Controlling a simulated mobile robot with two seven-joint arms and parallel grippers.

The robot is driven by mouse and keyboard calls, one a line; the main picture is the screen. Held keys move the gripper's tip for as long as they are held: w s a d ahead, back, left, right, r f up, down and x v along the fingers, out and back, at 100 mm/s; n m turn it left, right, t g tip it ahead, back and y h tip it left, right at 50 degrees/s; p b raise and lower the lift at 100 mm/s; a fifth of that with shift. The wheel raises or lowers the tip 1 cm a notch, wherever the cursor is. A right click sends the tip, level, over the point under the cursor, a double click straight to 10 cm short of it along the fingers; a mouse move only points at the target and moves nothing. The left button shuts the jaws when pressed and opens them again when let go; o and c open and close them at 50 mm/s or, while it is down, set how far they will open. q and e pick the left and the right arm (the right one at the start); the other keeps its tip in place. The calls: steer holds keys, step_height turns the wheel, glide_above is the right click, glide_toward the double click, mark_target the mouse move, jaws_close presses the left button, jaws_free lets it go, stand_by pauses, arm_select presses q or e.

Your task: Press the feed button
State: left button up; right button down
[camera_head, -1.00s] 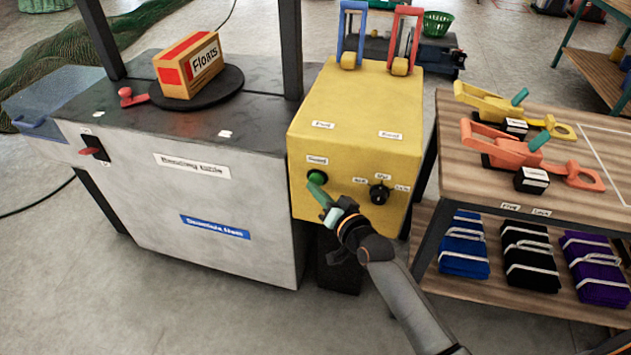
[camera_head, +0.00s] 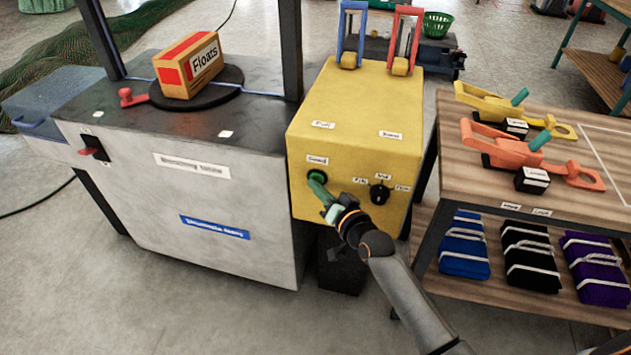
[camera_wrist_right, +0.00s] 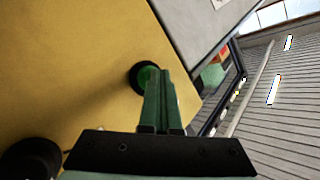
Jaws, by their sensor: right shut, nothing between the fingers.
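A round green button (camera_head: 317,175) in a dark ring sits on the front of the yellow box, under a small white label too blurred to read. My right gripper (camera_head: 318,187) is shut and empty, with its green fingertips at the button and overlapping its lower part. The right wrist view shows the closed fingers (camera_wrist_right: 155,85) reaching the green button (camera_wrist_right: 147,74). They appear to touch it, but how far it is pushed in cannot be told. My left gripper is not in view.
A black knob (camera_head: 379,194) sits right of the button. The grey table (camera_head: 190,200) on the left holds a Floats box (camera_head: 188,68) on a black turntable. A thin blue strap (camera_head: 266,94) crosses its top. A wooden bench (camera_head: 570,210) with orange and yellow tools stands right.

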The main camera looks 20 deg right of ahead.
steer(key=shift+s+a+p, duration=0.5)
steer(key=shift+s+p, duration=0.25)
steer(key=shift+s, duration=0.05)
steer(key=s+a+p, duration=0.1)
steer(key=s, duration=0.1)
steer(key=s+a+p, duration=0.1)
steer(key=s+p, duration=0.1)
steer(key=shift+a, duration=0.4)
steer(key=shift+s, duration=0.1)
stand_by(0.5)
